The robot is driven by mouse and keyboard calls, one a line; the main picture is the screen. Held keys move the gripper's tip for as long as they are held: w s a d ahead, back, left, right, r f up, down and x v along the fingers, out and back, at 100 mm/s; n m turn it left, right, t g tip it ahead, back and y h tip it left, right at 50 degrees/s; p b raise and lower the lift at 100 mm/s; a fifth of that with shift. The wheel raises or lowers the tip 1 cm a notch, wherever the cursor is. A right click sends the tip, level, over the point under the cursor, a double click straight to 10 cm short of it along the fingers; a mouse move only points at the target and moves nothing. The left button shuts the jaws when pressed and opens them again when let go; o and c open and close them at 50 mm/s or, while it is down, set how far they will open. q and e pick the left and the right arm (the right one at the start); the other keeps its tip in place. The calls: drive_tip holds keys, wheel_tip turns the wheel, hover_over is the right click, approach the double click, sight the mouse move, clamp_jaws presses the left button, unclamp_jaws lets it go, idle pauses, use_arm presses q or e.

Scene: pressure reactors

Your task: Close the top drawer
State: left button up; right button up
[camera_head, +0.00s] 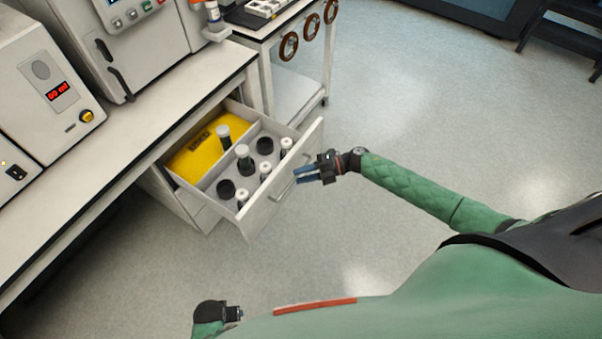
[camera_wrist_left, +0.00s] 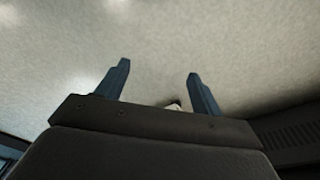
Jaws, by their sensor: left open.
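The top drawer (camera_head: 262,217) of the white bench is pulled out, with its handle (camera_head: 281,191) on the front panel. My right gripper (camera_head: 297,175) is at the drawer front, beside the handle; its blue fingers show a small gap. Whether they touch the handle I cannot tell. My left gripper is open and empty over bare floor in the left wrist view (camera_wrist_left: 157,85). In the head view, only part of my left arm's end shows low at the bottom, away from the drawer.
The drawer holds a yellow case (camera_head: 196,158) and several vials and dark round holders (camera_head: 226,188). Machines stand on the bench top (camera_head: 150,118). A cart (camera_head: 300,75) with brown rings stands behind the drawer. The floor (camera_head: 420,110) to the right is clear.

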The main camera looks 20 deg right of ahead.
use_arm(q)
drive_tip(key=shift+s+a+f, duration=0.15)
drive_tip(key=shift+s+f, duration=0.1)
drive_tip(key=shift+f, duration=0.35)
use_arm(e)
drive_tip(key=shift+a, duration=0.4)
clamp_jaws()
drive_tip(key=shift+w, duration=0.1)
